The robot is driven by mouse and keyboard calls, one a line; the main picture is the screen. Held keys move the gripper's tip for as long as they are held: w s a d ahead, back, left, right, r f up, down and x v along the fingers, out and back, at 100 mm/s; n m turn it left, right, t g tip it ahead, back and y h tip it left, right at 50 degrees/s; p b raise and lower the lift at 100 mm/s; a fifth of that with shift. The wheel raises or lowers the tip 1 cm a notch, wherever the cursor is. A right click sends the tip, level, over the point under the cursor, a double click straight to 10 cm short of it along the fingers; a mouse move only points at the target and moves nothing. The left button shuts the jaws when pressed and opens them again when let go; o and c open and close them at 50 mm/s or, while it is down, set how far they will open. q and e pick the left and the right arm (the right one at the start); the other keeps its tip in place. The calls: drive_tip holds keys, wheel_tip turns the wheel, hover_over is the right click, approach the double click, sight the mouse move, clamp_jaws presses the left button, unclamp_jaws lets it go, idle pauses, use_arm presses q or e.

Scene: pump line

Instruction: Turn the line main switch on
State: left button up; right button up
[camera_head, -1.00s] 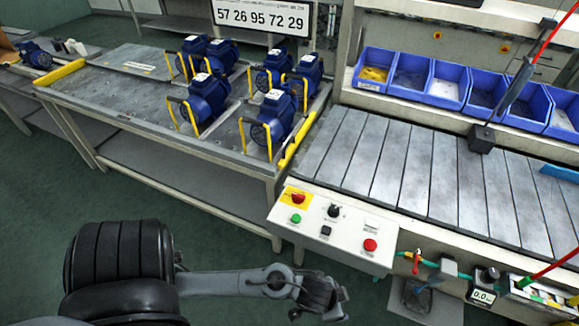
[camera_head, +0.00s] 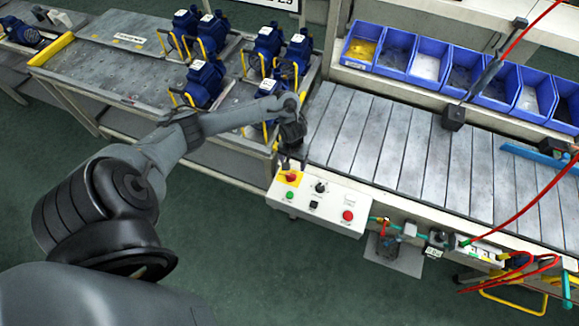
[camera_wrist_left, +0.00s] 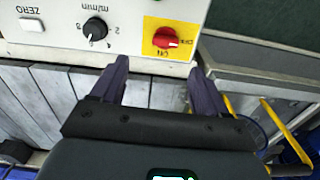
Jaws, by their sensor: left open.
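The main switch is a red rotary knob on a yellow plate (camera_head: 291,177) at the left corner of the white control panel (camera_head: 331,212). In the left wrist view the red knob (camera_wrist_left: 165,40) shows close up, its handle lying roughly across the picture; its small lettering is too blurred to read surely. My left gripper (camera_head: 287,162) is just above the plate in the head view. In the wrist view its two dark fingers (camera_wrist_left: 158,72) are apart and empty, pointing toward the panel, with the knob beyond the gap and not between the fingers. My right gripper is out of view.
The panel also has a green button (camera_head: 289,196), a black dial (camera_head: 320,187), a black switch (camera_head: 314,205) and a red button (camera_head: 348,215). The slatted conveyor (camera_head: 400,150) lies behind it. Several blue pumps (camera_head: 206,84) stand on the left table.

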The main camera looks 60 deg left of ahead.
sight(291, 175)
use_arm(q)
drive_tip(key=f+b, duration=0.1)
drive_tip(key=f, duration=0.5)
drive_tip(key=f+b, duration=0.1)
drive_tip(key=f, duration=0.3)
drive_tip(key=shift+s+a+f+b, duration=0.1)
drive_tip(key=shift+s+a+b, duration=0.1)
drive_tip(key=shift+a+b, duration=0.2)
drive_tip(key=c, duration=1.1)
drive_tip(key=shift+o, duration=0.2)
